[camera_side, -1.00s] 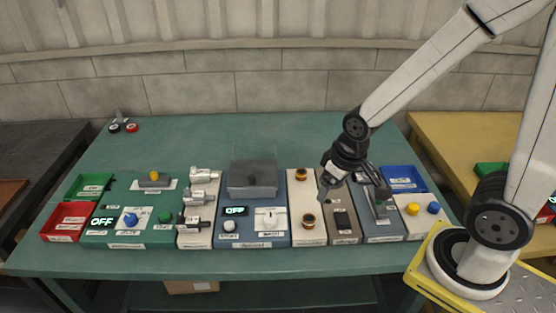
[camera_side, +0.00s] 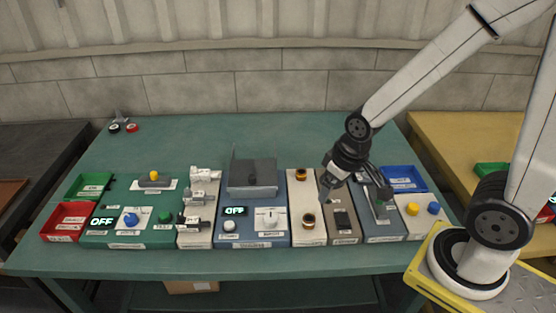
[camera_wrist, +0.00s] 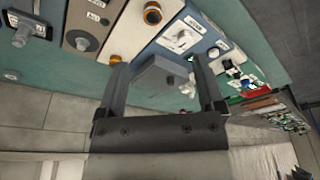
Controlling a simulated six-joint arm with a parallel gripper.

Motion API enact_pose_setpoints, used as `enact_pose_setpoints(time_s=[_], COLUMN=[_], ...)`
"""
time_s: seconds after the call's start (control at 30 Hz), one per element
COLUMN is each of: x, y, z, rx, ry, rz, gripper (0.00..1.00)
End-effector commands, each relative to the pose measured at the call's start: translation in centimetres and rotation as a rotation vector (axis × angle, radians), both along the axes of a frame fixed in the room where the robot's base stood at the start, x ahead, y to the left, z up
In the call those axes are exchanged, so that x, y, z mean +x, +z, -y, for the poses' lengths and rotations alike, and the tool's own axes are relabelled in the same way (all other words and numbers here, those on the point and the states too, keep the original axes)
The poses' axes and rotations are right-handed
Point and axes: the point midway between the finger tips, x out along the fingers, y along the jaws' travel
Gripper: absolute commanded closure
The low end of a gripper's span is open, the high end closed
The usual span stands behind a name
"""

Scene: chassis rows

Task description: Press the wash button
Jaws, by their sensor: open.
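The buttons' labels are too small to read in the side view, so I cannot tell which one is marked wash. A blue panel (camera_side: 250,238) holds a lit OFF display (camera_side: 235,211), a round white button (camera_side: 229,226) and a white knob (camera_side: 268,219). A grey bin (camera_side: 252,190) sits at its back, with a thin pane standing at its left edge. My gripper (camera_side: 325,192) hangs to the right of this panel, above the cream and brown strips. It is open and empty. In the wrist view its fingers (camera_wrist: 159,65) frame the grey bin (camera_wrist: 158,82), farther off.
A green panel (camera_side: 100,240) at left has another OFF display, a blue knob (camera_side: 131,219) and a green button (camera_side: 165,216). Red (camera_side: 68,221) and blue (camera_side: 404,180) trays flank the row. A cream box with yellow and blue buttons (camera_side: 433,208) is at right.

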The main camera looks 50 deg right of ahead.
Motion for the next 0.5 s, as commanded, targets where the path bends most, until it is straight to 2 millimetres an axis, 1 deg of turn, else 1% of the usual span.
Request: enact_pose_setpoints(time_s=[0.17,0.2,0.27,0.3,0.37,0.4,0.43,0.47,0.5], x=[0.0,0.0,0.0,0.1,0.2,0.4,0.5,0.7,1.0], y=[0.0,0.0,0.0,0.0,0.0,0.1,0.1,0.1,0.1], z=[0.0,0.0,0.0,0.0,-0.1,-0.1,-0.2,-0.2,-0.3], rx=[0.0,0.0,0.0,0.0,0.002,0.003,0.004,0.006,0.008], ry=[0.0,0.0,0.0,-0.002,-0.005,-0.009,-0.011,-0.016,-0.025], rz=[0.0,0.0,0.0,0.0,-0.001,-0.002,-0.003,-0.005,-0.007], gripper=[0.13,0.19,0.38,0.51,0.7,0.83,0.92,1.0,1.0])
